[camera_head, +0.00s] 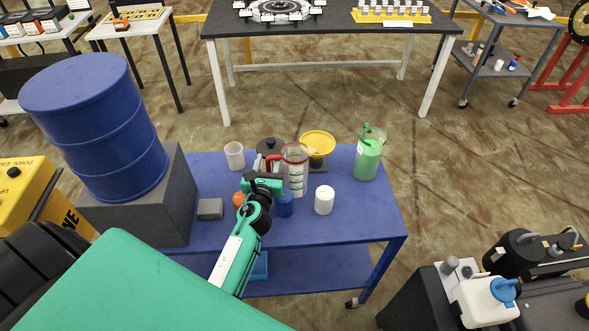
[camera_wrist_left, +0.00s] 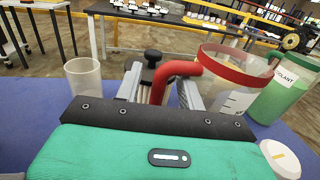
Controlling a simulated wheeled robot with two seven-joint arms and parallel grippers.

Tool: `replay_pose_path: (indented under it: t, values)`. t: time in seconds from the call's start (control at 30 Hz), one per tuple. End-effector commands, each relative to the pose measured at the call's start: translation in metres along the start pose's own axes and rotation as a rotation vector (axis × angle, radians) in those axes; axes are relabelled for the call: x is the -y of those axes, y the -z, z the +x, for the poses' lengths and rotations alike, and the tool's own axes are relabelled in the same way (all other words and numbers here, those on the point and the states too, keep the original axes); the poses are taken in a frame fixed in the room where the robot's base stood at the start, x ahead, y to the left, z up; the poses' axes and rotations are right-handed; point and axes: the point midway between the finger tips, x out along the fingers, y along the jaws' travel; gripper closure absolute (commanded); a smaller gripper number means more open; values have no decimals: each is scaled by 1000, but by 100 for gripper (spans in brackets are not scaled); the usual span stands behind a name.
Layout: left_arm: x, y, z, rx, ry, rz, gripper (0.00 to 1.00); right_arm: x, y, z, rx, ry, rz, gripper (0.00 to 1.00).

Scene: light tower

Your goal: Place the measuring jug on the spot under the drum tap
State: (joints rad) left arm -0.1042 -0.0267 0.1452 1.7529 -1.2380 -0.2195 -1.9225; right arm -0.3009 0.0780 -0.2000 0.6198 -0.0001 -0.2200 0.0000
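The measuring jug (camera_head: 296,180) is clear with a red rim and red handle, and it stands upright on the blue cart. In the left wrist view the jug (camera_wrist_left: 235,85) is right of centre, its handle reaching between my fingers. My left gripper (camera_head: 264,180) is at the jug's handle side. In the wrist view its fingers (camera_wrist_left: 160,90) are apart, one on each side of the handle, with a gap seen at the left finger. My right gripper is out of view.
Near the jug on the cart (camera_head: 375,215) are a green coolant jug (camera_head: 368,155), yellow bowl (camera_head: 318,142), white tub (camera_head: 324,200), blue container (camera_head: 284,204), clear beaker (camera_head: 235,155), orange item (camera_head: 239,199) and grey box (camera_head: 210,209). The cart's right front corner is clear.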

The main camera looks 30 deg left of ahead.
Motion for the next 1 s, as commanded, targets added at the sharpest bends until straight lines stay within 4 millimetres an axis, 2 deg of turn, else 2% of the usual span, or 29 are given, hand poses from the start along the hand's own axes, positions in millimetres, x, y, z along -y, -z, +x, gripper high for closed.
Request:
replay_pose_path:
  t: [0.1, 0.2, 0.43, 0.47, 0.6, 0.67, 1.0]
  values:
    - [0, -1, 14, 1, 0, 0, 61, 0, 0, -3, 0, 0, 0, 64]
    - [0, 0, 20, 0, 0, 0, 61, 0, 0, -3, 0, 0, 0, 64]
    - [0, 0, 21, 0, 0, 0, 61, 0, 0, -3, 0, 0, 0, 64]
    - [0, 0, 21, 0, 0, 0, 63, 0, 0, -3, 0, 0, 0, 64]
    - [0, 0, 21, 0, 0, 0, 90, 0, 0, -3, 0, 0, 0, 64]
    - [0, 0, 21, 0, 0, 0, 100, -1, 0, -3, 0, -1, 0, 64]
    - [0, -1, 21, 1, 0, 0, 100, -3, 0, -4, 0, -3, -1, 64]
